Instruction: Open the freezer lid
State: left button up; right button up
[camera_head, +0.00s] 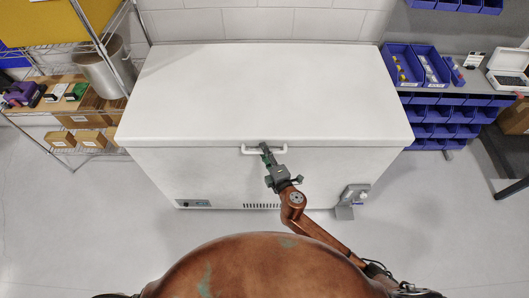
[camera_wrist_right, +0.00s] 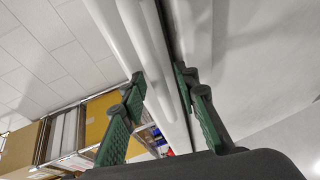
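The white chest freezer (camera_head: 262,180) stands in front of me with its wide lid (camera_head: 265,90) lying down, closed. A white bar handle (camera_head: 250,151) is on the lid's front edge, near the middle. My right gripper (camera_head: 264,149) reaches the handle from the front. In the right wrist view its green-and-black fingers (camera_wrist_right: 160,80) stand apart on either side of white bar-like parts at the lid edge. I see no clear squeeze on the handle; exact contact is hard to tell. My left gripper is not in view.
A wire shelf (camera_head: 75,110) with boxes and a metal pot (camera_head: 103,72) stands close on the left. Blue bins (camera_head: 405,68) and a bench are on the right. A small grey box (camera_head: 351,196) sits at the freezer's lower right front. Floor in front is clear.

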jog(key=shift+c, duration=0.7)
grip_shut()
